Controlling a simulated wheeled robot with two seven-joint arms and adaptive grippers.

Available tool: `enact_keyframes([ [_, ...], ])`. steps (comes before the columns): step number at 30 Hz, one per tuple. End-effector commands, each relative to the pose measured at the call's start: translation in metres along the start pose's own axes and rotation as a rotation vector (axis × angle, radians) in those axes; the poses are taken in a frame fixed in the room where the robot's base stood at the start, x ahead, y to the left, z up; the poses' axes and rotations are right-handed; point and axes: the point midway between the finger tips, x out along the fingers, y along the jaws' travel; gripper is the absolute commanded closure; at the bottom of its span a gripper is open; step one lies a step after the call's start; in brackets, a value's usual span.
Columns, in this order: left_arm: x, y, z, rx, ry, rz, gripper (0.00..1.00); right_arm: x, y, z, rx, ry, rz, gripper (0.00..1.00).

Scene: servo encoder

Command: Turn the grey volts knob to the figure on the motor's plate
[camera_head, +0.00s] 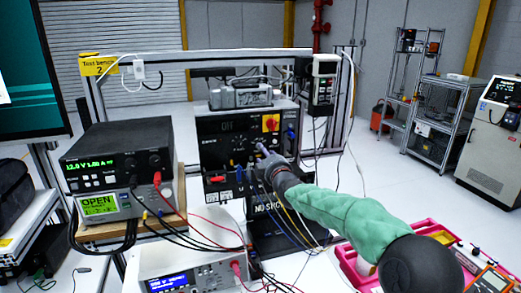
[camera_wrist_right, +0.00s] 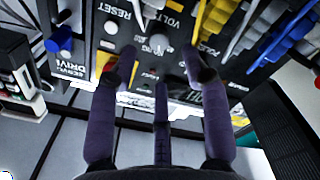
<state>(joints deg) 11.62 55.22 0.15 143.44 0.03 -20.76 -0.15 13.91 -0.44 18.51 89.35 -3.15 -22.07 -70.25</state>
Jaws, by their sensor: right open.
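The black front panel (camera_head: 225,140) stands on the bench in the head view. My right gripper (camera_head: 262,152) reaches it from the right and covers part of its face. In the right wrist view my gripper (camera_wrist_right: 160,82) is open, its purple fingers spread toward the panel. A round grey knob (camera_wrist_right: 158,43), near lettering that seems to read VOLTS, lies just beyond the fingertips and between them. The fingers look apart from it. Its pointer setting cannot be read. A grey motor-like unit (camera_head: 240,96) sits on top of the panel box; any plate figure is too small to read. My left gripper is out of view.
A power supply (camera_head: 115,160) with a green display stands at the left. A blue-display meter (camera_head: 195,272) is at the front. Red, black, blue and yellow leads hang around the panel's lower front. A pink tray (camera_head: 352,268) lies at the right, below my arm.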

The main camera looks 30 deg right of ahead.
Motion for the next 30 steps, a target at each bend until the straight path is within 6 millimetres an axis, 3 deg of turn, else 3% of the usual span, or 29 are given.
enact_keyframes([
  [6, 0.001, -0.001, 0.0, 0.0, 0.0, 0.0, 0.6, 0.031, -0.001, 0.0, 0.0, 0.0, 0.0, 0.52],
  [12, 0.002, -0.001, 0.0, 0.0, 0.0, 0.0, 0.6, 0.049, 0.0, 0.0, 0.0, 0.0, -0.001, 0.52],
  [26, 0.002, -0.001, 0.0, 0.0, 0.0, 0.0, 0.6, 0.057, 0.0, 0.0, 0.0, 0.0, 0.0, 0.52],
  [30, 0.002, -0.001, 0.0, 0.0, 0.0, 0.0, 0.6, 0.057, 0.0, 0.0, 0.0, 0.0, 0.0, 0.92],
])
